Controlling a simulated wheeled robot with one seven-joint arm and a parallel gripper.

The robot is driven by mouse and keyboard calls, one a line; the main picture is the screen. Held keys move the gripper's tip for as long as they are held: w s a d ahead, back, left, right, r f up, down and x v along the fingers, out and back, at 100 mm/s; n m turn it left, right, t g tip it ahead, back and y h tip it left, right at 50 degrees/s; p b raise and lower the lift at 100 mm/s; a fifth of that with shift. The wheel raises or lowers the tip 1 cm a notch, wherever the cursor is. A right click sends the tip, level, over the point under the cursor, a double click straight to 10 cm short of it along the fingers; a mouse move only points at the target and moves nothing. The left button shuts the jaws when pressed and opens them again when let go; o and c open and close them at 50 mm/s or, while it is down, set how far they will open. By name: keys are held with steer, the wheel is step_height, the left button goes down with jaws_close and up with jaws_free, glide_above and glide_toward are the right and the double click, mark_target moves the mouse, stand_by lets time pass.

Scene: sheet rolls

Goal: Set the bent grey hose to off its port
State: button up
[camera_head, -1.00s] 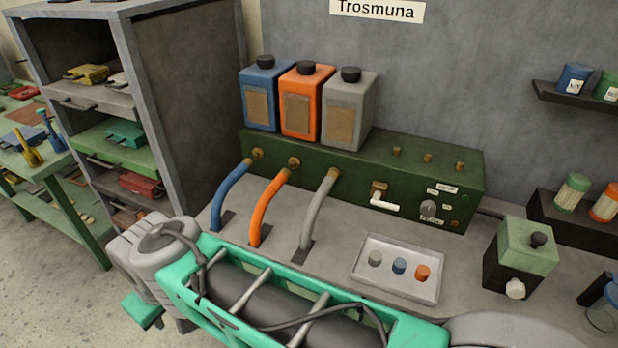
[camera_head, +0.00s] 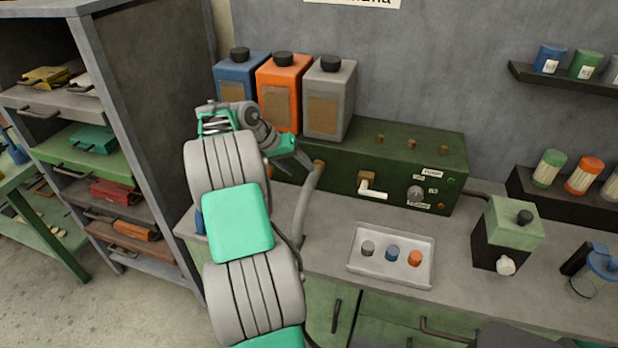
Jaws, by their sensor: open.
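The bent grey hose (camera_head: 305,205) rises from the bench top and curves up to a brass port (camera_head: 319,165) on the front of the green box (camera_head: 340,160). Its upper end meets the port. My gripper (camera_head: 308,164) is at the hose's upper end, close to the port, and is open; whether the fingers touch the hose is too small to tell. My arm hides the orange hose and most of the blue hose (camera_head: 199,221).
A white lever (camera_head: 373,193) is right of the hose. A tray (camera_head: 392,274) with three caps lies in front. A shelf unit (camera_head: 140,130) stands left.

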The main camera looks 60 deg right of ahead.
mark_target(309, 177)
steer(key=x, duration=0.7)
steer(key=shift+p, duration=0.35)
jaws_close()
stand_by(0.9)
